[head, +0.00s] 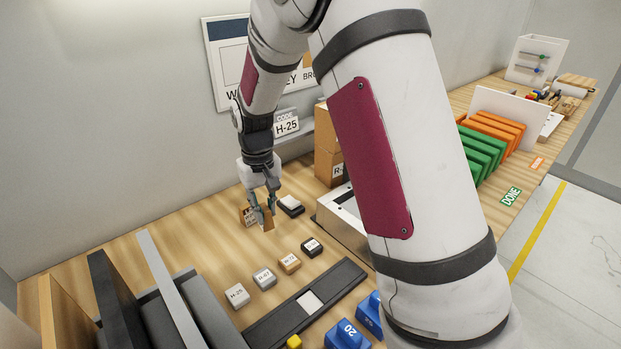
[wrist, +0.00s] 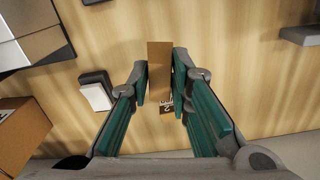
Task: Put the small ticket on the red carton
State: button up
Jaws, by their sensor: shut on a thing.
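My gripper (head: 264,207) is low over the table near the wall, shut on a thin brown piece (head: 267,219). In the wrist view the brown piece (wrist: 159,75) stands between the green-padded fingers (wrist: 160,88). A brown block with a dark label (head: 248,216) is just left of the fingers; part of it shows beyond the held piece in the wrist view (wrist: 166,109). I cannot make out a red carton or tell whether the held piece is the small ticket. Brown cartons (head: 328,160) marked R stand right of the gripper, partly hidden by my arm.
A black block with a white top (head: 291,204) lies right of the gripper. Several labelled blocks (head: 264,278) form a row in front, beside a dark strip (head: 305,303). Upright boards (head: 115,300) stand at left. Green and orange slotted racks (head: 490,135) are far right.

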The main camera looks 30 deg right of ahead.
aim_at(265, 206)
jog(key=shift+w+d+r+p, duration=0.1)
jog(key=shift+w+r+p, duration=0.05)
jog(key=shift+r+p, duration=0.85)
notch_tip(265, 206, up, 2)
jog(key=p, duration=0.4)
jog(key=shift+r, duration=0.25)
jog(key=r+p, duration=0.1)
jog(key=p, duration=0.2)
jog(key=shift+r, duration=0.35)
jog(key=s+r+p, duration=0.1)
jog(key=p, duration=0.2)
jog(key=shift+r, duration=0.1)
